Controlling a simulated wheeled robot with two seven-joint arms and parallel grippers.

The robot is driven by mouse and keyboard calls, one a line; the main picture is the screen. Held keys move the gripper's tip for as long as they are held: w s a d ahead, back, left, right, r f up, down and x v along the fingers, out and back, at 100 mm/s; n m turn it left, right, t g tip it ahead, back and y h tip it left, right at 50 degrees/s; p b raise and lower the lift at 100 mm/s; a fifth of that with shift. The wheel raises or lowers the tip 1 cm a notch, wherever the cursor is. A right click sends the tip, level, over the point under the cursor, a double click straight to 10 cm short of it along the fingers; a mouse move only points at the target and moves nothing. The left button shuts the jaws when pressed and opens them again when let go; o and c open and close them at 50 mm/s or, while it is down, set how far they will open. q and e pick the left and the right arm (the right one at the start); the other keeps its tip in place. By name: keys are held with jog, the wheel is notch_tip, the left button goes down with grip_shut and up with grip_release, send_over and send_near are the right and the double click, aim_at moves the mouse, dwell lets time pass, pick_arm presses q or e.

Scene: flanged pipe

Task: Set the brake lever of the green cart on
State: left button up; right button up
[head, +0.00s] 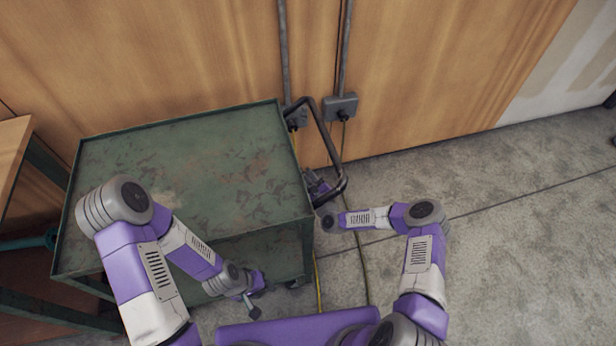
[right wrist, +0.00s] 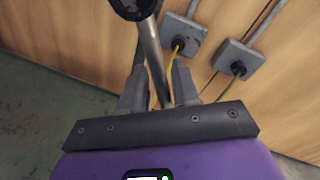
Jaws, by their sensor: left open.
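The green cart (head: 190,165) stands against the wooden wall, with a black tube handle (head: 328,140) on its right end. My right gripper (head: 317,183) is at that end, low beside the handle. In the right wrist view a grey rod (right wrist: 154,55) with a dark rounded upper end passes between the right gripper's (right wrist: 160,80) separated fingers. It looks like the brake lever, but I cannot be sure, nor whether the fingers press on it. The lever is not clear in the head view. My left gripper (head: 254,298) is open and empty, low at the cart's front side.
Two grey outlet boxes with cables are on the wall behind the handle, one of them clear in the head view (head: 341,106). A yellow cable (head: 318,285) and a dark cable lie on the floor. A wooden table (head: 12,150) is at far left. The concrete floor (head: 520,210) at right is clear.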

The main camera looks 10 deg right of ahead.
jog(key=shift+o, duration=0.4)
jog(key=shift+d, duration=0.1)
jog(key=shift+s+d, duration=0.15)
jog(key=shift+s, duration=0.2)
jog(key=p+v, duration=0.2)
jog(key=v, duration=0.4)
jog(key=shift+s, duration=0.4)
jog(key=shift+r, duration=0.15)
